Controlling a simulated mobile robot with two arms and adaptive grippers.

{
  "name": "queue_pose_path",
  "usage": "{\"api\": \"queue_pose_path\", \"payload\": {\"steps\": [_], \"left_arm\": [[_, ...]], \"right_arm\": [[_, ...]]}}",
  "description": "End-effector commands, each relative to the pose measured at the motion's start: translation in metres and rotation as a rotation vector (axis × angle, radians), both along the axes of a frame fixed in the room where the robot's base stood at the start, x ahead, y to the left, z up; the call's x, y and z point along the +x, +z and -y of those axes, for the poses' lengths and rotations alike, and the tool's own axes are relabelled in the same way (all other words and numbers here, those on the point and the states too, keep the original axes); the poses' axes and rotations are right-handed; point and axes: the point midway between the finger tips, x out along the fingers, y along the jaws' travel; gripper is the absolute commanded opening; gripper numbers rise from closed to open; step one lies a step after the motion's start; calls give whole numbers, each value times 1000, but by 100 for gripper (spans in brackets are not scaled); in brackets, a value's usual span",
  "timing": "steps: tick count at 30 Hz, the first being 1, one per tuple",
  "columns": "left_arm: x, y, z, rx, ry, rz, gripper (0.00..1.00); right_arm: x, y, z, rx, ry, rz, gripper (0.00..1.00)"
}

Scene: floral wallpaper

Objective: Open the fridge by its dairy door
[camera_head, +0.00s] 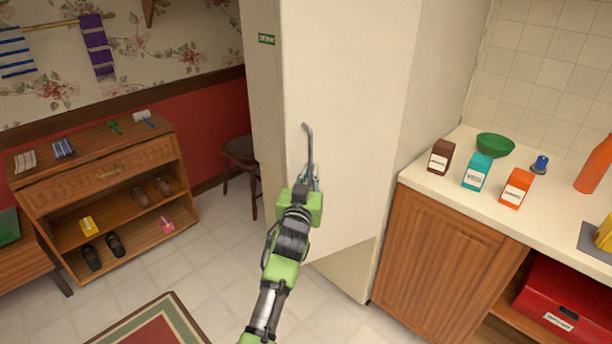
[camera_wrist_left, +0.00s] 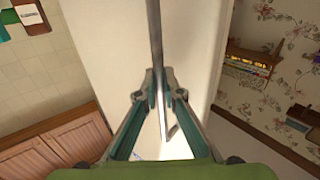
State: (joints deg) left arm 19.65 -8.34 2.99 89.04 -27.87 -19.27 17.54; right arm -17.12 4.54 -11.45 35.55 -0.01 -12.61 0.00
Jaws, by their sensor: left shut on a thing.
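The tall cream fridge (camera_head: 350,70) stands in the middle of the head view. A long grey bar handle (camera_head: 308,142) runs upright on its front panel. My left gripper (camera_head: 308,178) is shut on the lower part of this handle. In the left wrist view the handle (camera_wrist_left: 155,35) passes between the fingers of the left gripper (camera_wrist_left: 159,75), and its bent lower end shows below them. A small dark green label (camera_head: 266,39) is on the narrow left face; I cannot read it surely. I cannot tell whether the door is ajar. My right gripper is not in view.
A wooden counter (camera_head: 440,260) with cartons and a green bowl (camera_head: 495,145) stands close at the right. A dark stool (camera_head: 240,155) is behind the fridge's left side. A shoe shelf (camera_head: 100,165) stands at the left. Tiled floor in front is clear around a rug (camera_head: 150,325).

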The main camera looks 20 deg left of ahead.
Motion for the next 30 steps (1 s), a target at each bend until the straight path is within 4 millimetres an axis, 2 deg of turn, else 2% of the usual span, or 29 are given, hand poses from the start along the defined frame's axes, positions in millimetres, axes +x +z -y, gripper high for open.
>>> {"api": "queue_pose_path", "payload": {"steps": [6,7,9,16,20,23,30], "left_arm": [[0,2,1,0,-2,5,0],[0,2,1,0,-2,5,10],[0,2,1,0,-2,5,24],[0,1,0,-1,-1,3,24],[-2,1,0,-1,-1,2,24],[-10,0,2,-1,-1,1,24],[-46,0,8,-2,-1,1,24]], "right_arm": [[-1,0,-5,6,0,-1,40],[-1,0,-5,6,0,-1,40],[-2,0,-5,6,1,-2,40],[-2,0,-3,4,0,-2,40],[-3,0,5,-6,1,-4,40],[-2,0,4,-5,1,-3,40],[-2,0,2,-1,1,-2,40]]}}
